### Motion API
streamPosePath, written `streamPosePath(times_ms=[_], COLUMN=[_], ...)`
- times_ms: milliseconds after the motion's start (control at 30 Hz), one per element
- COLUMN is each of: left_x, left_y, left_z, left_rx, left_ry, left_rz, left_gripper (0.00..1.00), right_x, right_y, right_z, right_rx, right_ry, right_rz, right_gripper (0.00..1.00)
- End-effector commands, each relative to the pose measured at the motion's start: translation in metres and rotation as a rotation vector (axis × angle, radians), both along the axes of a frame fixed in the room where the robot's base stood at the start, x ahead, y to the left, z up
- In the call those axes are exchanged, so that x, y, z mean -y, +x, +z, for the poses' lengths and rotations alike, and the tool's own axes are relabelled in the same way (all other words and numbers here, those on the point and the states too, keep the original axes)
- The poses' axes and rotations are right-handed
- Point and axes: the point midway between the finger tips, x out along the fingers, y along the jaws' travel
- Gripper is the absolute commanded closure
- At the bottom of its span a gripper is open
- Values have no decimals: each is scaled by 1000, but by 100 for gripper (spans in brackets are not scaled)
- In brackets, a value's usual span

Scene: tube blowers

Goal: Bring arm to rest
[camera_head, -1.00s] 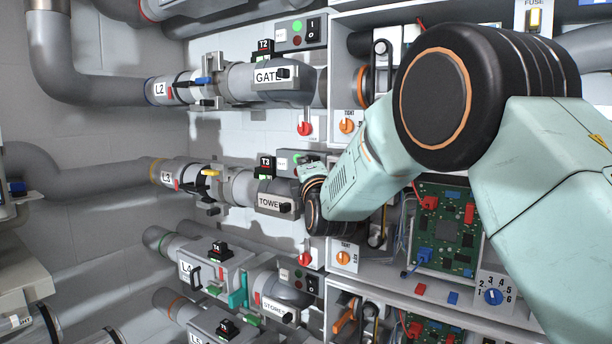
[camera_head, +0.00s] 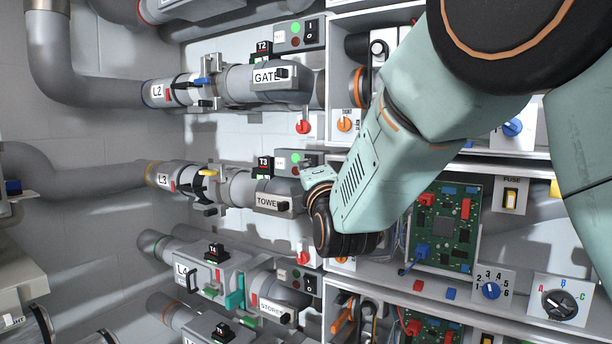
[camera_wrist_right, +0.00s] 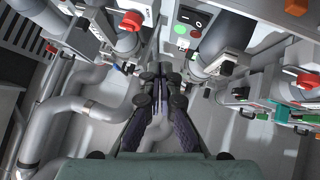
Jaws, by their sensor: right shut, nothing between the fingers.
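My right arm (camera_head: 400,150) comes in from the upper right of the head view, in front of the open shelves. Its dark wrist joint (camera_head: 345,232) is just right of the TOWER blower unit (camera_head: 273,199); the fingers are hard to make out there. In the right wrist view my right gripper (camera_wrist_right: 160,73) is shut with nothing between its dark fingers. It points toward the pipes and grey wall, and I cannot see it touching anything. My left gripper is in neither view.
The GATE unit (camera_head: 270,78) is above the wrist, and the STORES unit (camera_head: 277,305) below. A green circuit board (camera_head: 441,231) and a selector knob (camera_head: 491,291) are right of the forearm. Open room lies left of the wrist, before the pipes.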

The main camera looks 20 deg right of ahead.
Motion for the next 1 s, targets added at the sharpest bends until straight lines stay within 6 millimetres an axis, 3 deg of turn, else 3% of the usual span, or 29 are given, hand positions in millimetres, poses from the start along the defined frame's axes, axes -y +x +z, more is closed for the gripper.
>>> streamPosePath(times_ms=[567,767,933,1000], left_x=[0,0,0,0], left_y=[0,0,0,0], left_z=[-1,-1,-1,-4], left_rx=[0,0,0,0], left_ry=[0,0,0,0], left_rz=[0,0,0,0], left_gripper=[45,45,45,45], right_x=[-2,-2,-3,-2], right_y=[-6,-5,-12,-17], right_z=[0,-4,-37,-69], right_rx=[0,0,-73,-128], right_ry=[2,177,510,654], right_rz=[-1,40,97,100], right_gripper=[100,100,100,100])
